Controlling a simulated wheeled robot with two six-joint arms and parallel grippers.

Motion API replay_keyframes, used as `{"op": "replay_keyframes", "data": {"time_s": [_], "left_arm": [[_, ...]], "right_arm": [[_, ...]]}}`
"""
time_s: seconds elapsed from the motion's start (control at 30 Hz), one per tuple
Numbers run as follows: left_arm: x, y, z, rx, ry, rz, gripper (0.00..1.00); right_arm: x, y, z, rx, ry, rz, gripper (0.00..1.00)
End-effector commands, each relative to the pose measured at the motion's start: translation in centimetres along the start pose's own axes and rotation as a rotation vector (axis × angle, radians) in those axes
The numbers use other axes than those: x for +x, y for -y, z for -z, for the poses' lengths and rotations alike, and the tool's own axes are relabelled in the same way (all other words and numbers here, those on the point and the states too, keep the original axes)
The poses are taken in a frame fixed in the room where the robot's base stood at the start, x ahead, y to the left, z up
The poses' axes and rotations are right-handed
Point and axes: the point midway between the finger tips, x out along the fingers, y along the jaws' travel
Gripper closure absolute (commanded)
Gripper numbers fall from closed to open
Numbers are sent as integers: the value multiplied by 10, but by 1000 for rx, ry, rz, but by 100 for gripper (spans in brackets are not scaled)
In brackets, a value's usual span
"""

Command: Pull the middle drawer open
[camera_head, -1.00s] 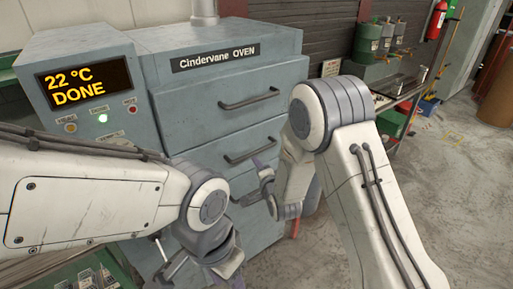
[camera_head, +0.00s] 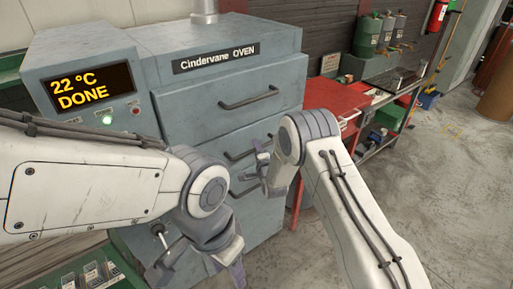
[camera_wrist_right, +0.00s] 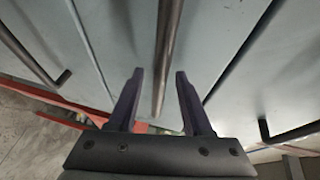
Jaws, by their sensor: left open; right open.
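The grey-blue oven cabinet (camera_head: 225,120) has stacked drawers. The middle drawer's handle (camera_head: 233,156) is partly hidden by my right gripper (camera_head: 258,166). The middle drawer looks shut. In the right wrist view, the middle bar handle (camera_wrist_right: 167,55) runs lengthwise between the two fingers of my open right gripper (camera_wrist_right: 158,75). I see no finger pressing on the bar, and its depth between them is hard to judge. My left gripper (camera_head: 205,275) is low in front of the cabinet, open and apart from the handles.
The top drawer's handle (camera_head: 248,98) is above, and a lower handle (camera_head: 245,188) is below. A display panel (camera_head: 91,88) reads 22 °C DONE. A red table (camera_head: 335,100) stands right of the oven. Open floor (camera_head: 450,190) lies at the right.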

Motion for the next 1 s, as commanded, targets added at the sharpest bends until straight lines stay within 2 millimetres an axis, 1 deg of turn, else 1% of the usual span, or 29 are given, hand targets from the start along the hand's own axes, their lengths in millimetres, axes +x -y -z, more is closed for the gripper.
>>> {"op": "replay_keyframes", "data": {"time_s": [0.13, 0.37, 0.47, 0.5, 1.0], "left_arm": [[-2, 0, 0, 0, 0, 0, 50], [-1, 0, 0, 0, 0, 0, 50], [-1, 0, 0, 0, 0, 0, 50], [-1, 0, 0, 0, 0, 0, 50], [-1, 0, 0, 0, 0, 0, 50]], "right_arm": [[5, 0, 0, 0, 0, 0, 50], [5, 0, 0, 0, 0, 0, 50], [5, 0, 0, 0, 0, 0, 85], [5, 0, 0, 0, 0, 0, 100], [5, -1, 0, 0, 0, -1, 100]]}}
